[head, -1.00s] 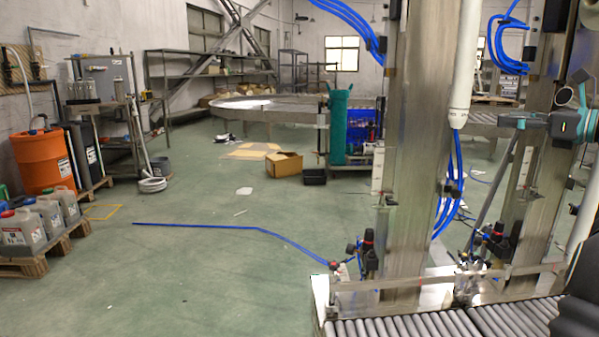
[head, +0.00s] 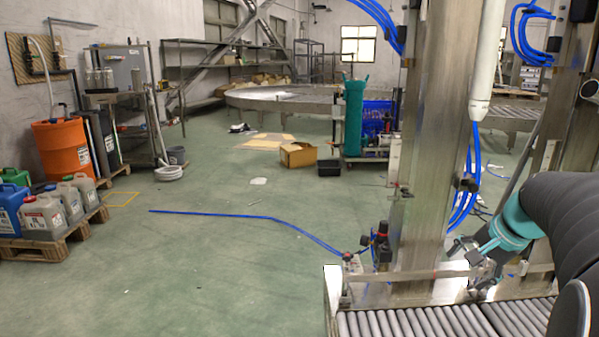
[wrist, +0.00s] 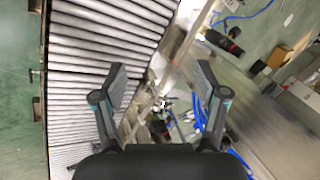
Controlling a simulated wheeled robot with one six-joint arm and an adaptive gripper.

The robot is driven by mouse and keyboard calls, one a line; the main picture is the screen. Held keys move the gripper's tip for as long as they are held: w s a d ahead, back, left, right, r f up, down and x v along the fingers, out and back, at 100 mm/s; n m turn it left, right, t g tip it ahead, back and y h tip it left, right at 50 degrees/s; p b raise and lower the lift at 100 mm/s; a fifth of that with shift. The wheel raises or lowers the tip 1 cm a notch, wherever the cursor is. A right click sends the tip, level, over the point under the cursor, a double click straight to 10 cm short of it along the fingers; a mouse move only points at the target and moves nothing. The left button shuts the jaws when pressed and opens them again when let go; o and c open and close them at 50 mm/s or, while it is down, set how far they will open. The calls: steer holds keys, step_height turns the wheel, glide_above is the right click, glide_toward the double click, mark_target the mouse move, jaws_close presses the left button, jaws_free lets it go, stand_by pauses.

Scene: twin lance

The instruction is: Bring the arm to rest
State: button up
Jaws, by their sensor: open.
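My gripper (wrist: 162,82) is open in the wrist view, its two dark fingers spread apart with nothing held between them. The roller conveyor (wrist: 95,75) and its metal frame lie beyond the fingers. In the head view my arm reaches in from the right edge, and my gripper (head: 474,252) is low in front of the steel columns, above the roller conveyor (head: 420,322). I cannot tell from the head view how close it is to the frame.
Steel columns (head: 432,150) with blue hoses stand close to my arm. A blue hose (head: 215,214) lies on the open green floor. Jerricans on a pallet (head: 45,245) and an orange drum (head: 63,150) stand at left. A cardboard box (head: 298,155) lies farther back.

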steer(key=s+a+f+n, duration=0.2)
steer(key=s+a+n, duration=0.4)
steer(key=a, duration=0.5)
steer(key=s+a+f+n+h, duration=0.1)
steer(key=s+a+f+n, duration=0.1)
steer(key=s+a+n, duration=0.4)
steer(key=shift+s+a, duration=2.75)
steer(key=shift+a, duration=0.25)
steer(key=shift+f, duration=0.1)
